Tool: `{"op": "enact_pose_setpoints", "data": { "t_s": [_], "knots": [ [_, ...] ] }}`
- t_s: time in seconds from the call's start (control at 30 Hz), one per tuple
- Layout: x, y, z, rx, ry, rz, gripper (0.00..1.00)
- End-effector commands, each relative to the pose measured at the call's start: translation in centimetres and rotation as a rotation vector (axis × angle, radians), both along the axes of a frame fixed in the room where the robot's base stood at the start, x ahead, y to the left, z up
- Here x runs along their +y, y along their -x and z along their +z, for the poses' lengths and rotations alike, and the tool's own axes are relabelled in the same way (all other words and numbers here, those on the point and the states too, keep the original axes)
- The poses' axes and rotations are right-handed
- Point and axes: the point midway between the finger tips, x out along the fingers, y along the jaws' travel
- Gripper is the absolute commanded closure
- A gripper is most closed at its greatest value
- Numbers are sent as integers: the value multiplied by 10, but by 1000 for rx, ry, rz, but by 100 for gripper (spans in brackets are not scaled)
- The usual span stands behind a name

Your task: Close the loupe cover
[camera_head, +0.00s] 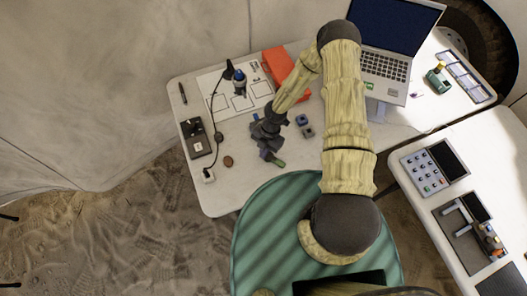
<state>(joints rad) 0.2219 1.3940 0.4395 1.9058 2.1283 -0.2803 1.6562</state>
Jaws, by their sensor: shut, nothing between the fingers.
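I cannot tell for certain which thing is the loupe. A small dark upright device with a blue part (239,82) stands on the white sheet at the back left of the table, and it may be the loupe. Its cover is too small to make out. My gripper (266,153) is shut and empty over the front middle of the table, in front of the sheet and apart from that device. A small green-ended thing (279,162) shows right beside my fingers, partly hidden by them.
The white sheet (216,82) has printed boxes. A black box (195,137) and cable lie left, near a brown disc (228,161). Two small blue-grey pieces (304,125) lie right of my gripper. A red-orange case (278,65) and a laptop (385,67) stand behind.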

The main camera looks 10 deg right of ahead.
Motion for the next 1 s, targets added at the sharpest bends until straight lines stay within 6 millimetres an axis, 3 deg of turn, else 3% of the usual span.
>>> {"op": "enact_pose_setpoints", "data": {
  "t_s": [1.0],
  "knots": [
    [-6, 16, 0, 1, 1, 0, 100]
  ]
}}
